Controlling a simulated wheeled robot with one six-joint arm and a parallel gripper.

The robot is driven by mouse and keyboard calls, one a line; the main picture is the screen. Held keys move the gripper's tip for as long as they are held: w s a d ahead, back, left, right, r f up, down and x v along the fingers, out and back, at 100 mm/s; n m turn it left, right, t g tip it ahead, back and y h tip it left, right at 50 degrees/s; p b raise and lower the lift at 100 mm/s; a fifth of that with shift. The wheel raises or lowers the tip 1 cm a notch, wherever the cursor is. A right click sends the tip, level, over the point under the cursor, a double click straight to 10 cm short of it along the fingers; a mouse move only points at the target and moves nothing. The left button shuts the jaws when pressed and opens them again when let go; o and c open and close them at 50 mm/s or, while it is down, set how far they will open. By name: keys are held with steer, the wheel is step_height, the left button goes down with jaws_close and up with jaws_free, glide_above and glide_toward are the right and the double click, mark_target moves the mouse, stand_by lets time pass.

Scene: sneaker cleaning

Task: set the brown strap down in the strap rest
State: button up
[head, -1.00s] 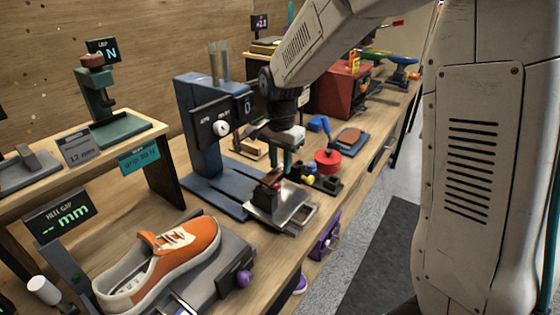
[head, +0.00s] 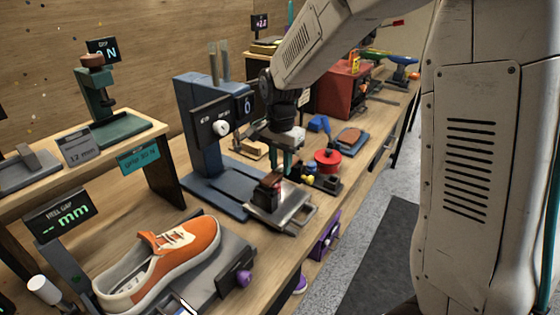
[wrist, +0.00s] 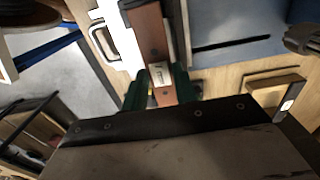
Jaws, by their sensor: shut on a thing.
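My gripper (head: 286,160) is over the bench, in front of the blue press stand. In the wrist view its green fingers (wrist: 160,92) are shut on the brown strap (wrist: 151,32), one on each side, near a small metal tag. The strap runs away from the fingers over a pale metal plate. In the head view the brown strap (head: 271,180) shows small, at a dark block on a metal plate (head: 292,212). I cannot tell whether the strap touches the block, or which item is the strap rest.
The blue press stand (head: 205,130) rises close behind my gripper. A red round pot (head: 328,160) and a blue tray with a brown pad (head: 350,138) stand to the right. An orange sneaker (head: 180,250) lies on a grey fixture at the front left.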

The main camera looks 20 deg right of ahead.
mark_target(281, 169)
steer(key=shift+f, duration=0.95)
steer(key=o, duration=1)
steer(key=shift+o, duration=0.2)
steer(key=shift+r, duration=0.15)
step_height(281, 169, up, 8)
steer(key=shift+f, duration=0.2)
